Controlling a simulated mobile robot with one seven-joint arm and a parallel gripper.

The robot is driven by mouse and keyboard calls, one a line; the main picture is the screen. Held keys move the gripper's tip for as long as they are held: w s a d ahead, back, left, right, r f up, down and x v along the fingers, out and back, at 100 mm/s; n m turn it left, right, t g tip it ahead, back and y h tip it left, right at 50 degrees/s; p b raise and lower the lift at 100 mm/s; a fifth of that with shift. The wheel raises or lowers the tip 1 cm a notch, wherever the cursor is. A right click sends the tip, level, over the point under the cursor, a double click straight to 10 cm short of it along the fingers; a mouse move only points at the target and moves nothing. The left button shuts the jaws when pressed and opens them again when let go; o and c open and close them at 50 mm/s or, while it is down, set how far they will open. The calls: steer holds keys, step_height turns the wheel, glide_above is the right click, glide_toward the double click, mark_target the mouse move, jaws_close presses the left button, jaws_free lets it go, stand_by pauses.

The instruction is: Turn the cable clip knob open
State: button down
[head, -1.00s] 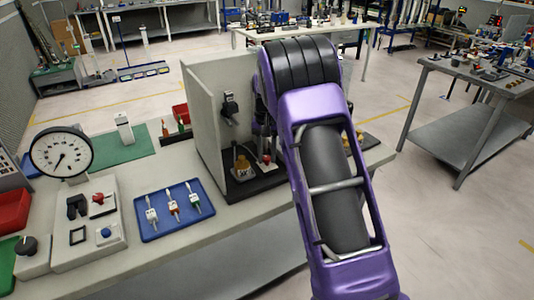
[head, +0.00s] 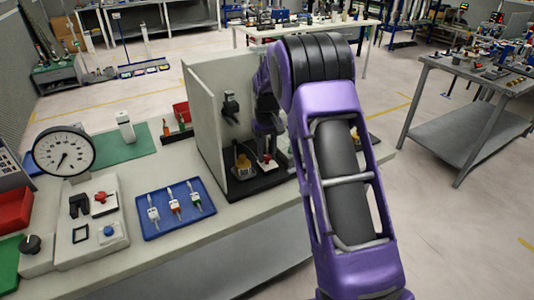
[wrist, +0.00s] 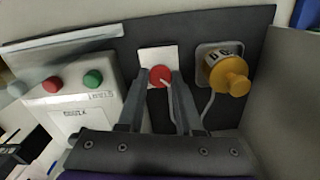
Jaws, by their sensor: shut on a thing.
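A small red knob (wrist: 160,75) on a white square plate (wrist: 145,54) sits between my fingertips in the wrist view; it appears to be the cable clip knob. My gripper (wrist: 162,84) is shut on it, one finger on each side. A thin pale line shows across the knob, and its exact turn angle is hard to read. In the head view the red knob (head: 267,159) stands on the dark base inside the walled corner, and my arm hides most of my gripper there.
A yellow knob (wrist: 230,76) stands close on the right in the wrist view, with a pale cable beside it. A box with red and green buttons (wrist: 68,88) is on the left. Grey walls (head: 205,125) enclose the corner. A blue tray (head: 155,232) lies left on the bench.

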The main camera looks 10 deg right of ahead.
mark_target(267, 156)
steer(key=c, duration=0.6)
jaws_free()
step_height(267, 156, up, 12)
steer(key=shift+r+p, duration=0.1)
steer(key=shift+p, duration=0.3)
